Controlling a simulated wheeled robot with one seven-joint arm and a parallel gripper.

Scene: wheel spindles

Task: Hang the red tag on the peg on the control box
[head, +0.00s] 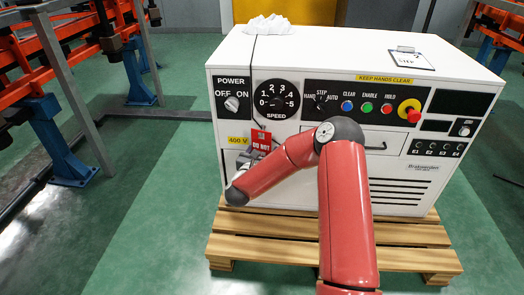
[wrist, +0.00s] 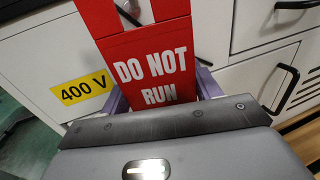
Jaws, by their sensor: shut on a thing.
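The red tag (head: 261,140), with white "DO NOT RUN" lettering, is in front of the left part of the white control box (head: 340,62), below the speed dial. In the wrist view the tag (wrist: 152,62) stands between the fingers of my gripper (wrist: 160,92), which is shut on its lower part. The tag's top is cut off there. In the head view my gripper (head: 247,160) is low beside the yellow 400 V label and partly hidden by my arm.
A thin dark cord (head: 252,62) runs from the box top down its front. The power knob (head: 232,104), speed dial (head: 276,99) and red stop button (head: 409,112) stick out nearby. A drawer handle (wrist: 287,88) is to the right. The box stands on a wooden pallet (head: 290,248).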

